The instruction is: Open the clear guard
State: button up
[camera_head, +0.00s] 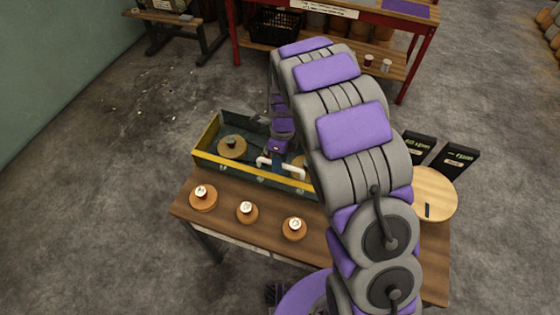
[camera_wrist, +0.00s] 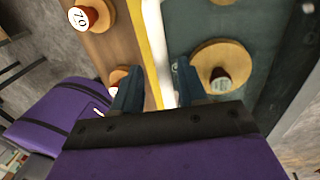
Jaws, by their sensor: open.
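A trough (camera_head: 205,160) with green walls and a yellow front rim stands at the back of the wooden table. A white bar (camera_head: 292,171) with bent ends shows at its front, and it also shows in the wrist view (camera_wrist: 153,40). The clear guard's pane is too transparent to make out. My gripper (camera_head: 277,156) is over the trough at the bar, partly hidden by my arm. In the wrist view its open dark fingers (camera_wrist: 158,92) lie on either side of the white bar. I cannot tell whether they touch it.
In the trough is a round wooden piece (camera_head: 232,147). Three labelled wooden pieces stand along the table's front: left (camera_head: 203,197), middle (camera_head: 247,212), right (camera_head: 294,229). A round board (camera_head: 433,190) and dark labelled panels (camera_head: 455,160) are at right. A red-framed bench stands behind.

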jog(key=shift+f, duration=0.2)
jog(key=shift+d+r, duration=0.1)
jog(key=shift+d, duration=1.15)
jog(key=shift+c, duration=0.5)
jog(key=shift+a, duration=0.95)
grip_shut()
jog(key=shift+d, duration=0.3)
